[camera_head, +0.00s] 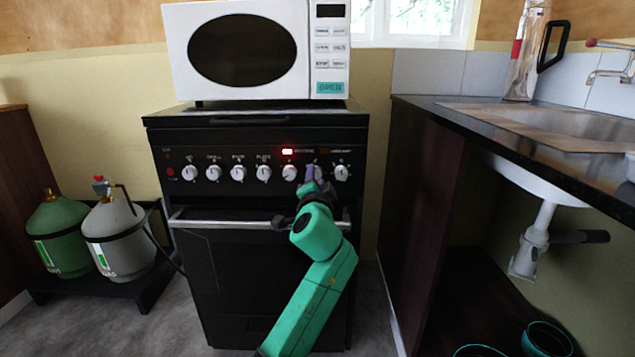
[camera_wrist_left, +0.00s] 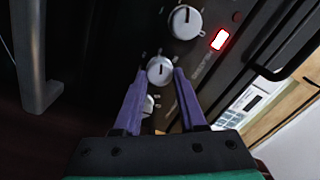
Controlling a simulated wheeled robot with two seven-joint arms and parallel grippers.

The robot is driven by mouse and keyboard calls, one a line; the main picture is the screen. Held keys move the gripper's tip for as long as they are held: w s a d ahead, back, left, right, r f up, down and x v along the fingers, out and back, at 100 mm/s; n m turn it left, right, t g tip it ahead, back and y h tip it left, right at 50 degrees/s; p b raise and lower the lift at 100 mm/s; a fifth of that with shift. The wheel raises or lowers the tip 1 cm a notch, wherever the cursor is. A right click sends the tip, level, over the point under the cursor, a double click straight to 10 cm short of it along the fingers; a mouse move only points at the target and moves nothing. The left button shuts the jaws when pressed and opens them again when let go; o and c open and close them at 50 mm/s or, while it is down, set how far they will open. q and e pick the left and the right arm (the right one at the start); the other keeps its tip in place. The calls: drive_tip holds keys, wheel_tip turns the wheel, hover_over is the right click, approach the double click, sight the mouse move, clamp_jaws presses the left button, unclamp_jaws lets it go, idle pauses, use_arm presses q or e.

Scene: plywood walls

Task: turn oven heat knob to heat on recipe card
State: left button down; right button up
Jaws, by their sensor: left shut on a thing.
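The black oven (camera_head: 250,285) stands under the microwave, with a row of white knobs on its front panel. My left gripper (camera_head: 314,176) is at the second knob from the right and largely covers it in the head view. In the left wrist view its purple fingers are shut on this knob (camera_wrist_left: 160,70), one on each side. The knob has a dark pointer mark; its setting is too small to read. The rightmost knob (camera_head: 341,172) and the knob under the red light (camera_head: 290,173) are free. No recipe card shows. My right gripper is out of view.
A red lit indicator (camera_head: 287,152) is on the panel. The oven door handle (camera_head: 215,222) runs below the knobs, close to my left wrist. A white microwave (camera_head: 180,60) sits on top. Gas bottles (camera_head: 118,240) stand left; a sink counter (camera_head: 470,122) stands right.

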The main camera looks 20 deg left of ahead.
use_arm(q)
drive_tip(key=shift+a, duration=0.2)
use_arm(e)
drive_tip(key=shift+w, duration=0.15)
use_arm(q)
drive_tip(key=c, duration=0.9)
unclamp_jaws()
drive_tip(key=o, duration=0.4)
drive_tip(key=shift+a, duration=0.1)
drive_tip(key=p+v, duration=0.2)
drive_tip(key=v, duration=1.2)
drive_tip(key=shift+s+f, duration=0.1)
drive_tip(key=shift+s, duration=0.05)
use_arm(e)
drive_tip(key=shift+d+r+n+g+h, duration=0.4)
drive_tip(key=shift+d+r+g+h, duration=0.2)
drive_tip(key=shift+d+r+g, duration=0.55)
